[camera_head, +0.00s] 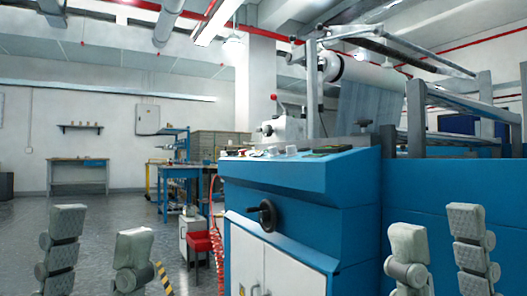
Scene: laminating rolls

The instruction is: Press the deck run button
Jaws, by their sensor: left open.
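The deck run button cannot be told apart; several small controls (291,150) sit on the sloped top of the blue console (290,178) in the middle, too small to read. A red knob (274,97) tops a grey unit behind them. My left gripper (98,225) is low at the left, fingers upright and apart, with nothing between them. My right gripper (437,232) is low at the right in front of the blue machine side, also with fingers apart and empty.
A black handwheel (263,215) sticks out of the console front above white cabinet doors (262,262). A film roll (362,73) hangs in the machine frame at right. A red box (199,245) and coiled red hose stand left of the console. Open floor (110,215) lies further left.

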